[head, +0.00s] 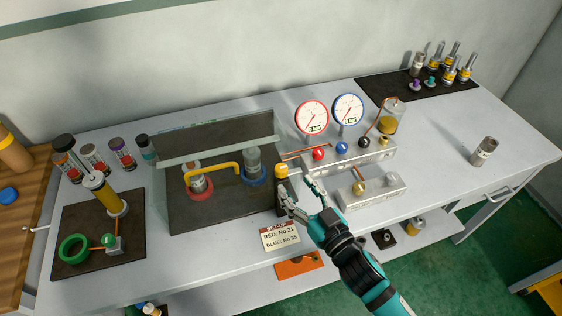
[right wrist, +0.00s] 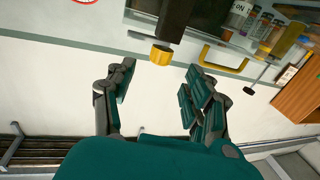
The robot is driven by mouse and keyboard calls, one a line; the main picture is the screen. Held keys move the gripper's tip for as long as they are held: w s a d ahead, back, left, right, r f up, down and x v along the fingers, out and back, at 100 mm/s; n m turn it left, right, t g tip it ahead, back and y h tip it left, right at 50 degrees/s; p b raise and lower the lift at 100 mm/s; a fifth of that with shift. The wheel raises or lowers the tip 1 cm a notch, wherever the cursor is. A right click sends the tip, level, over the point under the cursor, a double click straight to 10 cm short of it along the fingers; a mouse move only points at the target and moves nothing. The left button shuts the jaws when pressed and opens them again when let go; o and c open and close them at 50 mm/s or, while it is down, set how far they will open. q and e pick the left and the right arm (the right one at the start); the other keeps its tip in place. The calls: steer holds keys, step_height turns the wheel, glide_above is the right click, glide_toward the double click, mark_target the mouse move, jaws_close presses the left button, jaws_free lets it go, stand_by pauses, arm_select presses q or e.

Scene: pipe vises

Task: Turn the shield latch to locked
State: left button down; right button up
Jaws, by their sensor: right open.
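The shield is a clear panel (head: 218,148) with a pale edge over a dark tray (head: 215,214). A yellow knob (head: 281,171), which looks like the shield latch, sits on a dark post at the tray's right end. In the right wrist view the yellow knob (right wrist: 161,55) shows ahead, at the end of a dark bar. My right gripper (head: 299,190) is open and empty, just right of and in front of the knob. In the right wrist view its fingers (right wrist: 158,80) are spread on either side below the knob, apparently not touching it. My left gripper is out of view.
A sign (head: 281,236) stands in front of the post. A valve block (head: 345,152) with two gauges and a smaller block (head: 366,190) stand close to the right. The table's right side is mostly clear.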

mark_target(285, 173)
steer(key=p+x, duration=0.1)
steer(key=x, duration=0.5)
steer(key=shift+r, duration=0.1)
steer(key=shift+x, duration=0.8)
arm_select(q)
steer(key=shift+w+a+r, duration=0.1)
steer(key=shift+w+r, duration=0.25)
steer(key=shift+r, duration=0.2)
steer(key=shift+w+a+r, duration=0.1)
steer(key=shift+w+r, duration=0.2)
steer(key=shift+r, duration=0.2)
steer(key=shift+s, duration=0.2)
arm_select(e)
steer(key=shift+c, duration=0.4)
arm_select(q)
steer(key=shift+p, duration=0.3)
arm_select(e)
jaws_close()
